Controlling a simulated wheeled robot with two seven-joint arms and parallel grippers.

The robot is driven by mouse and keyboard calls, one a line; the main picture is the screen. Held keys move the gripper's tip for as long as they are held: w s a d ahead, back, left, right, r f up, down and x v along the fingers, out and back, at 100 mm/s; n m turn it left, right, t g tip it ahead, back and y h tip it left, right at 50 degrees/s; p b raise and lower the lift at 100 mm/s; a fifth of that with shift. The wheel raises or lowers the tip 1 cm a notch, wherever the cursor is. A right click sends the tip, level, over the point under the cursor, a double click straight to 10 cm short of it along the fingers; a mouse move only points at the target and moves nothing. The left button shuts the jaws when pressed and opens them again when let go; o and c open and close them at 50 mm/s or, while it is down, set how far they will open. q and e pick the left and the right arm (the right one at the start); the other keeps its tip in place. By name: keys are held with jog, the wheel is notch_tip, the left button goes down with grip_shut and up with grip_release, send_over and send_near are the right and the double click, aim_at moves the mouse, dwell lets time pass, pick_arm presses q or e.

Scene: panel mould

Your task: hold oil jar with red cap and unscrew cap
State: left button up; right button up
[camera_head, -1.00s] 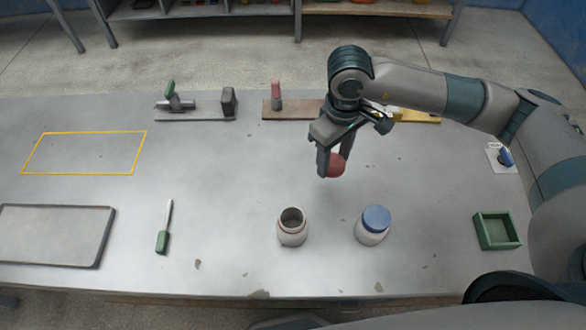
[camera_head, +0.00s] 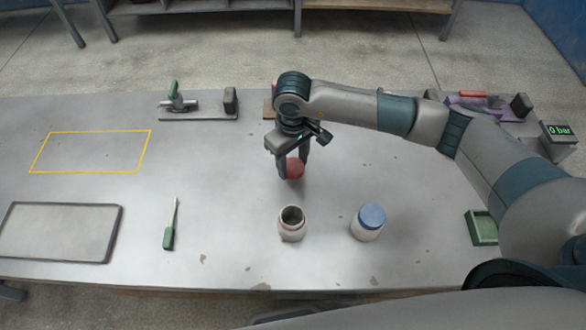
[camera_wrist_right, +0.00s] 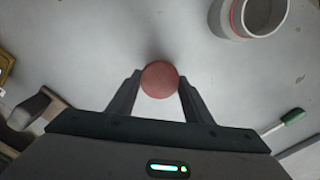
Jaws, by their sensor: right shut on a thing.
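My right gripper (camera_head: 293,170) is shut on the red cap (camera_head: 296,168), which is off the jar. It holds the cap behind the open jar, apart from it; the cap's height above the table is hard to tell. In the right wrist view the red cap (camera_wrist_right: 160,80) sits between the two fingertips. The oil jar (camera_head: 292,226) stands upright and open on the table, with a reddish ring at its neck. It also shows in the right wrist view (camera_wrist_right: 236,22), at the upper right. My left gripper is not in view.
A white jar with a blue lid (camera_head: 368,221) stands right of the open jar. A green-handled tool (camera_head: 169,234), a grey tray (camera_head: 60,232) and a yellow outline (camera_head: 92,152) are at left. A green box (camera_head: 481,228) is at right. The table between tool and jar is clear.

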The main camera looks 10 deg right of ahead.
aim_at(293, 166)
notch_tip(293, 166, down, 3)
jog(key=shift+f+p, duration=0.1)
jog(key=shift+p, duration=0.95)
jog(key=shift+f, duration=0.4)
jog(key=shift+f, duration=0.15)
jog(key=o, duration=1.2)
jog(key=shift+c, duration=0.2)
